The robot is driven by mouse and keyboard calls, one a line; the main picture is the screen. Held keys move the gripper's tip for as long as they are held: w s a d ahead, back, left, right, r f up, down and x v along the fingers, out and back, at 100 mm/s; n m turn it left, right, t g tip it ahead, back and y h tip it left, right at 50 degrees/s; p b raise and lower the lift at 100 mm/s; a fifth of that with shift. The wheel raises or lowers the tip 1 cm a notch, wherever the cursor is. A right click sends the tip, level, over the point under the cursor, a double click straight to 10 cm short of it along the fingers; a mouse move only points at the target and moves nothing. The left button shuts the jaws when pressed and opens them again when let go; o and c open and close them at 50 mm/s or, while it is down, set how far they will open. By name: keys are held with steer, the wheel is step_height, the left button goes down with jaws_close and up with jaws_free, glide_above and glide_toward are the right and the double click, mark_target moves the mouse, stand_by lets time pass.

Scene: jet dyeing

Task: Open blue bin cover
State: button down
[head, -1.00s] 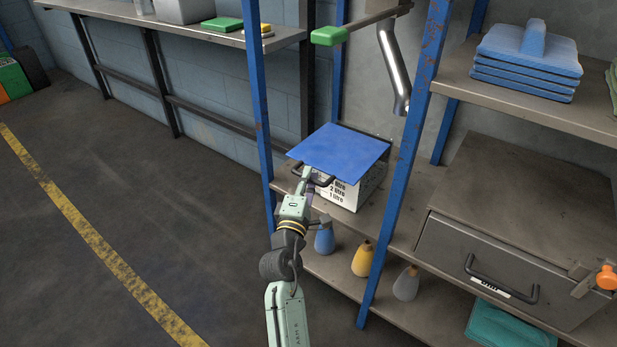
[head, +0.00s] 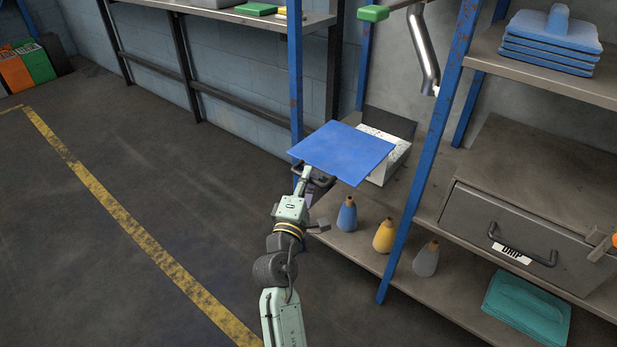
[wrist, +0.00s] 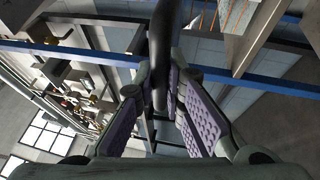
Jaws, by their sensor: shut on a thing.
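The blue bin cover (head: 343,150) is a flat blue panel in the head view. It is offset toward my arm and sticks out past the shelf's front edge. The white bin (head: 395,157) shows partly uncovered behind it, on the shelf between blue posts. My gripper (head: 305,175) is at the cover's near edge, shut on its dark handle (head: 322,179). In the wrist view my gripper (wrist: 165,88) has the dark handle bar (wrist: 159,45) between its purple-padded fingers. The cover's underside and the bin's inside are hidden.
A blue post (head: 296,70) stands left of the cover and another blue post (head: 430,150) right of it. Blue, yellow and grey bottles (head: 384,236) stand on the lower shelf. A grey drawer (head: 520,232) is at right.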

steer(key=c, duration=1.7)
jaws_free()
steer(key=shift+o, duration=0.2)
steer(key=v, duration=0.7)
steer(key=shift+s, duration=0.25)
steer(key=shift+a, duration=0.1)
